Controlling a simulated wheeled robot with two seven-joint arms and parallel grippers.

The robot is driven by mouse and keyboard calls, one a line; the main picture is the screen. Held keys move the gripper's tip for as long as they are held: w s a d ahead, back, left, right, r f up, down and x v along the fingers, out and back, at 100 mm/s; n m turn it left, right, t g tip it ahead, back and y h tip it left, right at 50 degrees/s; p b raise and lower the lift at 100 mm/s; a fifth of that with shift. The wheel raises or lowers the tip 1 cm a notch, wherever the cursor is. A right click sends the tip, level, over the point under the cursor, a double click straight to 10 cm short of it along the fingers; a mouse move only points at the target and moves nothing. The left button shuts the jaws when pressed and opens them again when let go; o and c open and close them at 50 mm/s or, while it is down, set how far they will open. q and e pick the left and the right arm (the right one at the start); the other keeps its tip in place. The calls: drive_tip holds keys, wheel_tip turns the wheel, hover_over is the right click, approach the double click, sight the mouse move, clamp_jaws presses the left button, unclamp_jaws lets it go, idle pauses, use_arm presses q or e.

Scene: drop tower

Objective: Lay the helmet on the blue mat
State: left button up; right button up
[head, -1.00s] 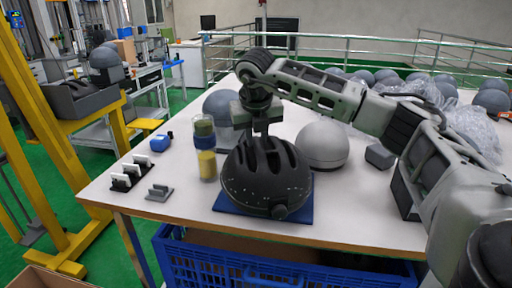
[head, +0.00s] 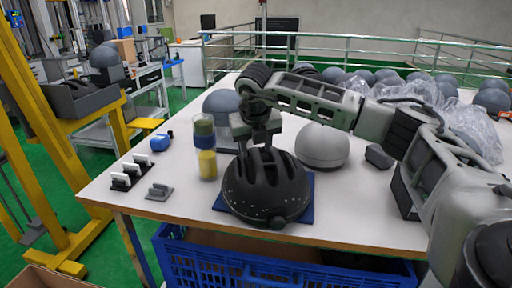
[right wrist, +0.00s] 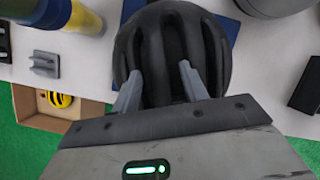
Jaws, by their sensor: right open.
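The black vented helmet (head: 264,190) rests on the blue mat (head: 306,208) near the front edge of the white table. The mat shows at the helmet's sides and corners; its middle is hidden under the helmet. My right gripper (head: 257,146) is open just above and behind the helmet's top. In the right wrist view, its two fingers (right wrist: 160,88) are spread apart in front of the helmet (right wrist: 172,45), and the mat (right wrist: 222,30) shows beside it. Whether a finger touches the shell cannot be told. My left gripper is not in view.
A blue crate (head: 275,272) sits below the front edge.

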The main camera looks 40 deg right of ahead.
drive_tip(key=v, duration=1.2)
drive_tip(key=s+a+f+n+g+y, duration=0.15)
drive_tip(key=a+f+y, duration=0.25)
drive_tip(key=a, duration=0.4)
drive_tip(key=s+a+f+n+y, duration=0.1)
drive_tip(key=a+f+n+y, duration=0.3)
drive_tip(key=a, duration=0.5)
drive_tip(key=s+a+f+n+g+y, duration=0.1)
drive_tip(key=s+a+f+y, duration=0.15)
drive_tip(key=a+f, duration=0.4)
drive_tip(key=s+a+r+m+t+y, duration=0.1)
drive_tip(key=s+a+r+m+y, duration=0.2)
drive_tip(key=a+y, duration=0.4)
drive_tip(key=s+a+r+m+t+y, duration=0.2)
drive_tip(key=s+a+r+m+y, duration=0.15)
drive_tip(key=a+y, duration=0.3)
drive_tip(key=w+d+f+m+t+h, duration=0.1)
drive_tip(key=d+f+m+t+h, duration=0.45)
drive_tip(key=m, duration=0.65)
drive_tip(key=w+d+f+m+t+h, duration=0.2)
drive_tip(key=d+f+m+t+h, duration=0.1)
drive_tip(key=f+m+t+h, duration=0.65)
drive_tip(key=s+d+f+m+g+h, duration=0.2)
drive_tip(key=s+d+f+m+g, duration=0.2)
drive_tip(key=s+f+m+g, duration=0.3)
drive_tip(key=s+f, duration=0.3)
drive_tip(key=shift+s+d+f+m, duration=0.2)
drive_tip(key=shift+s+f+m, duration=0.1)
drive_tip(key=shift+s+m, duration=0.05)
